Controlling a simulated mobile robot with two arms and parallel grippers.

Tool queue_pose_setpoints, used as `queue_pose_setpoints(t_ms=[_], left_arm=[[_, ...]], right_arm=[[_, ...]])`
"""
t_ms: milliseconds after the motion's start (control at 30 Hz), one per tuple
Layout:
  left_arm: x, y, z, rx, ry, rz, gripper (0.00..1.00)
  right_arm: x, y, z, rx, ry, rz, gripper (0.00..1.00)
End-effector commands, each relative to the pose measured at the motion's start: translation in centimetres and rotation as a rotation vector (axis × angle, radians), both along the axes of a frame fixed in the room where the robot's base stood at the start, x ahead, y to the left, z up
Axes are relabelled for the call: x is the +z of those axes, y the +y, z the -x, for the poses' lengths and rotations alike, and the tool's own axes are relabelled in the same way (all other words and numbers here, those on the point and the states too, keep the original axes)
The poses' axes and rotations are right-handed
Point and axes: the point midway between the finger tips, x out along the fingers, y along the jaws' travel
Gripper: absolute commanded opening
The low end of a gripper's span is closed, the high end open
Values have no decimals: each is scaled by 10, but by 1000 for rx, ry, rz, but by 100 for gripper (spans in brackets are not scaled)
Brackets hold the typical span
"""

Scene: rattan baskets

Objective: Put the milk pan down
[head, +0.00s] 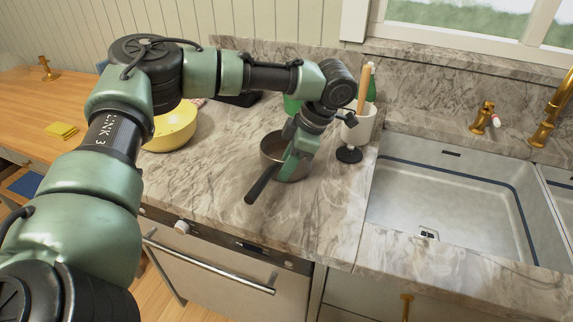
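The milk pan (272,150) is a small metal pan with a black handle (262,185) that points toward the front left. It is upright at the marble counter, left of the sink; I cannot tell for sure whether its base touches the counter. My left gripper (286,172) comes down from above at the pan's right side, over the rim near the handle. The gripper hides part of the rim, and its two fingertips cannot be told apart, so its grip on the pan is unclear. My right gripper is not in view.
A yellow bowl (172,128) stands on the counter (220,190) to the left, partly behind my arm. A white utensil holder (358,128) and a black-based stand (348,154) are close on the right. The sink (450,200) lies farther right. Counter in front is clear.

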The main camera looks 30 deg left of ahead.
Motion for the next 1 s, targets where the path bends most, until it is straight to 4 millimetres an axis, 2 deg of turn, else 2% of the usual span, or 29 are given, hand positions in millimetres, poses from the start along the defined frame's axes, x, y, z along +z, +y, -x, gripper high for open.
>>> queue_pose_setpoints(t_ms=[167, 267, 700, 833, 1000], left_arm=[[0, 0, 0, 0, 0, 0, 25], [7, -3, -1, 0, 0, 0, 25], [87, -33, -16, 0, -1, 2, 25], [103, -38, -19, 0, 0, 0, 25], [112, -41, -20, 1, 1, -1, 25]], right_arm=[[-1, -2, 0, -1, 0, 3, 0], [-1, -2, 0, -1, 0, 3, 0], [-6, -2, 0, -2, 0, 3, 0], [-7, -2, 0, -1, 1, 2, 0], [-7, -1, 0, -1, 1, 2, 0]])
